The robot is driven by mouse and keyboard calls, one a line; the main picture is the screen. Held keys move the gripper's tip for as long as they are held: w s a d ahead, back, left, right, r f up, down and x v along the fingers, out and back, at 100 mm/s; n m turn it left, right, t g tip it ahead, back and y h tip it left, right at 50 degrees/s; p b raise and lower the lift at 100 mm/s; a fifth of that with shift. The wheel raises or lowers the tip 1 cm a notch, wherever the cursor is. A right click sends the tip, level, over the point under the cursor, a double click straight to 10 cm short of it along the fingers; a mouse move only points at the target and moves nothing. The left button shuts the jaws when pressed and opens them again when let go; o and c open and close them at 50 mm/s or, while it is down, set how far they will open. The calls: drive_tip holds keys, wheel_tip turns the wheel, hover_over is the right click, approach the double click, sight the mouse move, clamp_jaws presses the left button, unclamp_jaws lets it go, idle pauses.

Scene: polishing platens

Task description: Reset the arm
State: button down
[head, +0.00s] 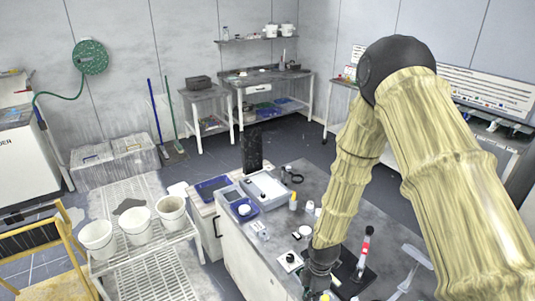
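My arm, in pale ribbed sleeves with a dark elbow joint, comes in from the right of the head view and bends down to the grey-topped bench (311,178). My gripper is at the lower end of the arm, low over the front part of the bench. Its dark wrist shows near the bottom edge, but its fingers are not clearly visible. I cannot tell whether it is open or shut, or holding anything.
A red-and-white bottle (366,243) stands on a dark plate right of my wrist. A yellow bottle (293,200) and a blue tray (238,197) lie beyond. White buckets (137,223) stand on a rack at left. A yellow chair (42,245) is far left.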

drive_tip(key=s+d+f+m+b, duration=0.3)
drive_tip(key=s+f+m, duration=0.3)
drive_tip(key=s, duration=0.3)
drive_tip(key=s+d+f+m+b, duration=0.3)
drive_tip(key=s+f+m, duration=0.3)
drive_tip(key=s+m, duration=0.2)
drive_tip(key=s+d+f+m+b, duration=0.2)
drive_tip(key=s+f+m, duration=0.5)
drive_tip(key=s, duration=0.5)
drive_tip(key=shift+s+d+h+b, duration=0.15)
drive_tip(key=shift+d+h+b, duration=0.2)
drive_tip(key=shift+b, duration=0.35)
